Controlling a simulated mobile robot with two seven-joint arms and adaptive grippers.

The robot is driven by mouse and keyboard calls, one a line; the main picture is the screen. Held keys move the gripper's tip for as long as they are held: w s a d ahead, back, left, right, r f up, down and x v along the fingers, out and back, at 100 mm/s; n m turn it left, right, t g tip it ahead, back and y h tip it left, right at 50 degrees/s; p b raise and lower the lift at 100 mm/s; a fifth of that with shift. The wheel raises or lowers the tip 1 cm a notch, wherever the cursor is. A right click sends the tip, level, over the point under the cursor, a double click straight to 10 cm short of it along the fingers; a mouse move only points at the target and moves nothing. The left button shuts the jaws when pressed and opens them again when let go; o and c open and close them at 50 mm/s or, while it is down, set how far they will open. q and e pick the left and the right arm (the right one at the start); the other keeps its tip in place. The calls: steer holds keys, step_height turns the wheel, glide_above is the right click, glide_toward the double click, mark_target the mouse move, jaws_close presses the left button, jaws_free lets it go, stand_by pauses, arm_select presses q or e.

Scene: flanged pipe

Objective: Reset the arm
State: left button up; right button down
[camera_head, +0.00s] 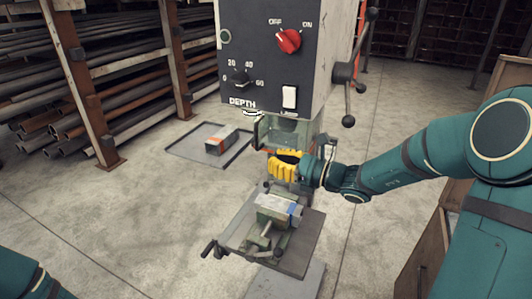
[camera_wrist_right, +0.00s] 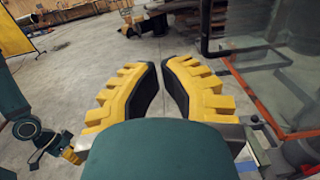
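My right arm reaches in from the right in the head view. My right gripper (camera_head: 285,166), with yellow ridged fingers, is beside the clear guard (camera_head: 272,132) under the drill head, above the vise. In the right wrist view the fingers (camera_wrist_right: 160,66) stand apart with a narrow gap at the tips. Only floor shows between them, so the gripper is open and empty. My left arm shows at the lower left corner of the head view, its gripper out of frame. A small yellow gripper (camera_wrist_right: 70,155), seemingly my left one, shows at the left of the wrist view; its state is unclear.
The drill press head (camera_head: 275,55) has a red knob (camera_head: 289,40) and a feed handle (camera_head: 346,73) above my right gripper. A vise (camera_head: 272,213) holds a grey-blue block below. A box (camera_head: 221,140) lies on a floor plate. Pipe racks (camera_head: 85,85) stand left; a wooden cabinet (camera_head: 420,258) stands right.

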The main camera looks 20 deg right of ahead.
steer(key=s, duration=0.2)
steer(key=s+d, duration=0.1)
steer(key=s, duration=0.1)
steer(key=shift+s, duration=0.4)
